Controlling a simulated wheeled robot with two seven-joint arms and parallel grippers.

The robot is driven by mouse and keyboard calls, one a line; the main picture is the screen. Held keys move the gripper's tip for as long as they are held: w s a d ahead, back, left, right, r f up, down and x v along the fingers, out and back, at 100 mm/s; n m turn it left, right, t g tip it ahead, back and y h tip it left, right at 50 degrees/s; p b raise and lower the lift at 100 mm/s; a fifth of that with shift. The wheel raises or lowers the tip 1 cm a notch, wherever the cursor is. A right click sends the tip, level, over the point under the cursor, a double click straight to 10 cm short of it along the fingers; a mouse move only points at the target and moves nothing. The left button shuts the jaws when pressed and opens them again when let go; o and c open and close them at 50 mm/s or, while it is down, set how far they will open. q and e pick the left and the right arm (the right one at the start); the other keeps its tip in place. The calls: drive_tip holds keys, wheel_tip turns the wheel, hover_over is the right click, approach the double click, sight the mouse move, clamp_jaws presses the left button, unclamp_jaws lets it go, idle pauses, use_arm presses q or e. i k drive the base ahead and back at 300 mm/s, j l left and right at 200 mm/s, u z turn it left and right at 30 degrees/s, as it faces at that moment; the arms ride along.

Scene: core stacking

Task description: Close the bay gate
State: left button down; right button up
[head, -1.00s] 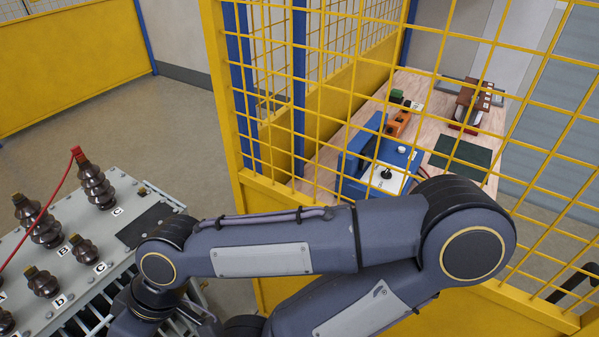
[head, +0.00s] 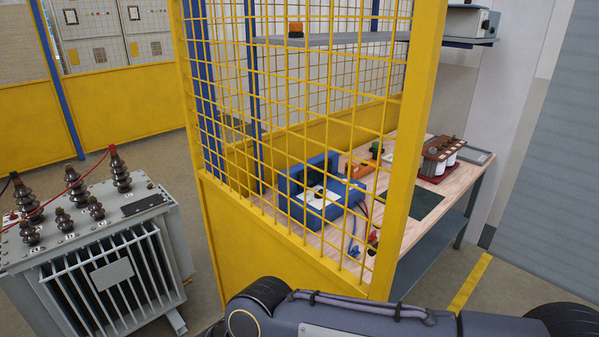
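A yellow mesh panel (head: 262,235) with a solid lower part stands in front of me, and its right edge is a thick yellow upright (head: 415,150). I cannot tell whether this panel is the bay gate or a fixed fence. To the right of the upright no mesh shows, and the workbench is seen directly there. One of my arms crosses the bottom of the head view, in front of the panel's foot. Neither gripper is in view.
Behind the mesh a wooden workbench (head: 468,188) carries a blue device (head: 318,190) and a brown-topped unit (head: 440,160). A grey transformer (head: 120,270) stands at the left. A yellow floor stripe (head: 470,283) lies on open floor at the right.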

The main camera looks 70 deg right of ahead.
sight(246, 245)
drive_tip(key=k+l, duration=0.35)
drive_tip(key=k, duration=0.2)
drive_tip(key=k+l+z, duration=0.15)
drive_tip(key=k+l, duration=0.15)
drive_tip(key=k, duration=0.2)
drive_tip(key=k+l, duration=0.1)
drive_tip(key=l, duration=0.8)
drive_tip(key=l+z, duration=0.1)
drive_tip(key=l, duration=1.15)
drive_tip(key=i+l+z, duration=0.1)
drive_tip(key=l, duration=0.25)
drive_tip(key=k+l+z, duration=0.15)
drive_tip(key=z, duration=0.25)
drive_tip(key=k+l+z, duration=0.1)
drive_tip(key=l+z, duration=0.35)
drive_tip(key=j, duration=0.4)
drive_tip(key=k+j, duration=0.15)
drive_tip(key=j, duration=0.25)
